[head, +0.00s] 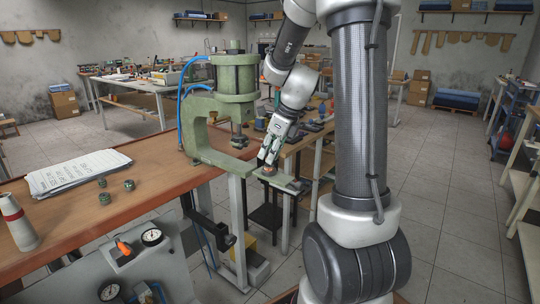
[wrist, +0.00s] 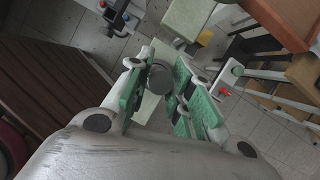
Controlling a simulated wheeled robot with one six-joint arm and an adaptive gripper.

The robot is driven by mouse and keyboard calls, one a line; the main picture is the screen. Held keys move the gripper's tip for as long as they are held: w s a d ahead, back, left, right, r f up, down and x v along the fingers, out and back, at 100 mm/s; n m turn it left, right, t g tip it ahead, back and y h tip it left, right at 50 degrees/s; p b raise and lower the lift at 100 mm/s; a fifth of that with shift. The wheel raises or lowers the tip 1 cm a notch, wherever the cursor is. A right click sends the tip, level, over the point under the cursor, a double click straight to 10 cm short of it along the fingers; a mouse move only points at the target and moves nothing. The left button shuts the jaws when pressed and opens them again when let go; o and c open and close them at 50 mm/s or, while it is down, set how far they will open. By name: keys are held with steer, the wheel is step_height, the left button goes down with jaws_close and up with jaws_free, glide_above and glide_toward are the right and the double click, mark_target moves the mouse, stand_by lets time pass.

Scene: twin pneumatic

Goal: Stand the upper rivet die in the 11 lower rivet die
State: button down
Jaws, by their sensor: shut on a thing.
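My gripper (head: 269,160) is lowered over a narrow pale plate beside the green press. In the wrist view, my gripper (wrist: 160,75) has green finger pads on both sides of a dark grey round piece (wrist: 160,81), seen end-on. It looks like the upper rivet die, held between the fingers. Several small dark green cylinders (head: 129,185) stand on the wooden bench. I cannot read an 11 on any of them.
The green press (head: 226,108) with blue hoses stands at the bench edge, close left of my gripper. A panel with gauges (head: 151,237) is in front.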

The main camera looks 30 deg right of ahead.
steer(key=shift+f, duration=0.45)
steer(key=c, duration=1.3)
jaws_free()
steer(key=shift+f, duration=0.1)
steer(key=shift+o, duration=0.2)
steer(key=v, duration=1.2)
steer(key=s+a+n+h, duration=0.1)
steer(key=s+a+n, duration=0.3)
steer(key=s+n, duration=0.6)
steer(key=s+a+n+h, duration=0.1)
steer(key=s+a+n, duration=0.3)
steer(key=s+n, duration=0.6)
steer(key=n, duration=0.9)
steer(key=shift+f+t+h, duration=0.3)
steer(key=shift+f+t, duration=0.05)
steer(key=shift+t, duration=0.05)
